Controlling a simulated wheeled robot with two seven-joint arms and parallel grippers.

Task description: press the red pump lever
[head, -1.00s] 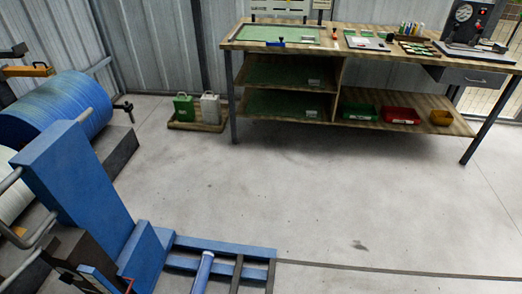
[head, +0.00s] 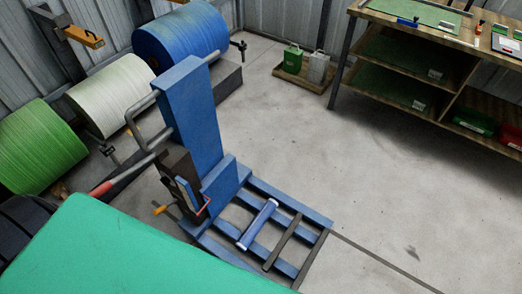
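A lever with a red grip (head: 102,188) sticks out to the left from the blue lift truck (head: 190,110), at its dark pump block. The lever's grey rod slopes down to the left, and the red grip is at its lower end, close to the teal surface's edge. A smaller red bent bar (head: 203,207) shows low on the truck's front, and an orange knob (head: 160,210) sits left of it. Neither of my grippers is in view.
A large flat teal surface (head: 150,250) fills the lower left foreground. Green (head: 38,145), white (head: 110,97) and blue (head: 180,40) rolls line the left wall. The truck's low frame (head: 310,215) reaches right; open floor lies beyond.

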